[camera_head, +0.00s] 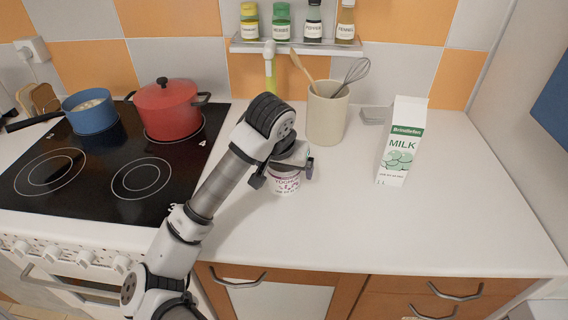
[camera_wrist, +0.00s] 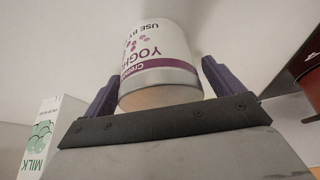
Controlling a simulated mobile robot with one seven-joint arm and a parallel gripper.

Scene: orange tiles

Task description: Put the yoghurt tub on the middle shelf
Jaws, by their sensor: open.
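The yoghurt tub (camera_head: 286,182) is white with purple print and stands upright on the white counter, left of the milk carton. In the wrist view the tub (camera_wrist: 160,62) sits between the two dark fingers. My gripper (camera_head: 283,174) is at the tub from above, with a finger on either side of it. In the wrist view the gripper (camera_wrist: 165,85) is open, and small gaps show between the fingers and the tub. My arm hides the upper part of the tub in the head view. I see no middle shelf.
A milk carton (camera_head: 402,142) stands to the right and a utensil crock (camera_head: 327,115) behind. A narrow spice rack (camera_head: 300,46) is on the wall. The hob holds a red pot (camera_head: 168,108) and a blue pan (camera_head: 89,112). The counter's front right is clear.

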